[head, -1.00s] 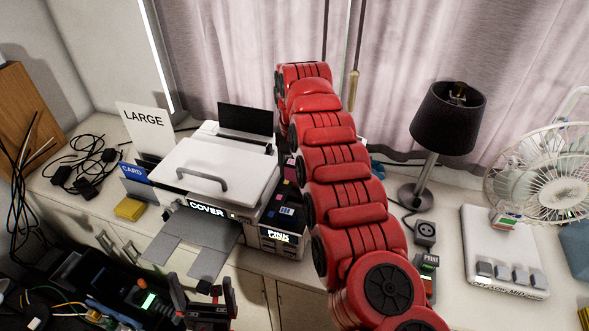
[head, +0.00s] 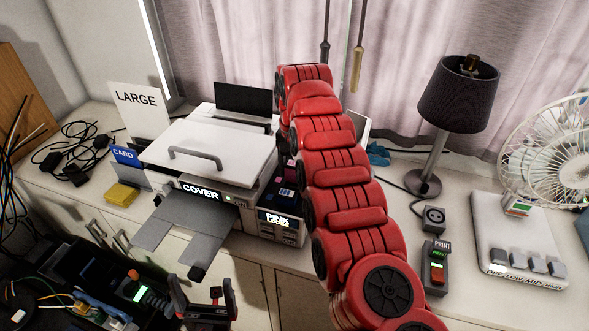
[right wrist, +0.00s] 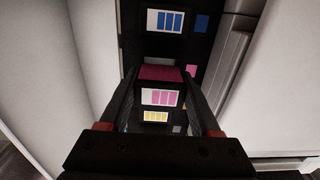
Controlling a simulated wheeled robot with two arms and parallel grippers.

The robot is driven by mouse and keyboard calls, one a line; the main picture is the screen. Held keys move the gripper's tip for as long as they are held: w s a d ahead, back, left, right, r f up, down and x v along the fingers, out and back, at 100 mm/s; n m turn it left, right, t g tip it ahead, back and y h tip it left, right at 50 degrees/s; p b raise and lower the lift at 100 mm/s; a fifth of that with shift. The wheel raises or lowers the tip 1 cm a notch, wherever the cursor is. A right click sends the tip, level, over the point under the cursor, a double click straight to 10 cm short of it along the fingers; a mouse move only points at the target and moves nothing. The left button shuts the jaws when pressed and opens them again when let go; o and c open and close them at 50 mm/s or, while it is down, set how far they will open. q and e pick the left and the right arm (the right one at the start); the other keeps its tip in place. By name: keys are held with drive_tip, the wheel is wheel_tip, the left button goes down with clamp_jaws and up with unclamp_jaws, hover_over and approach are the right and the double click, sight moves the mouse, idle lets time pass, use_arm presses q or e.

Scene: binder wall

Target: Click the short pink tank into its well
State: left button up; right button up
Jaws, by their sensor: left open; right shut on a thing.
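The pink tank (right wrist: 160,74) is a dark block with a pink top, held between the two fingers of my right gripper (right wrist: 161,80) in the right wrist view. A pink-bar label (right wrist: 163,97) shows just below its top and a yellow-bar label (right wrist: 155,116) below that. A blue-bar label (right wrist: 165,21) is on the dark tank bay above. Whether the tank sits in a well cannot be told. In the head view my red right arm hides the right gripper. My left gripper (head: 201,288) is open and empty in front of the cabinet.
The white printer (head: 205,150) has a COVER label and a display (head: 280,220) reading PINK. A red-button PRINT box (head: 435,268), a black lamp (head: 455,95), a white switch panel (head: 520,240) and a fan (head: 550,150) stand to the right. Cables lie at the left.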

drive_tip(key=shift+f+b, duration=0.4)
drive_tip(key=shift+b, duration=0.65)
idle(2.5)
drive_tip(key=shift+f+b, duration=0.75)
drive_tip(key=shift+b, duration=0.15)
idle(1.5)
drive_tip(key=o, duration=1.5)
drive_tip(key=shift+s, duration=0.1)
drive_tip(key=shift+c, duration=0.2)
drive_tip(key=shift+r, duration=0.3)
wheel_tip(320, 180, up, 17)
drive_tip(key=p, duration=1.5)
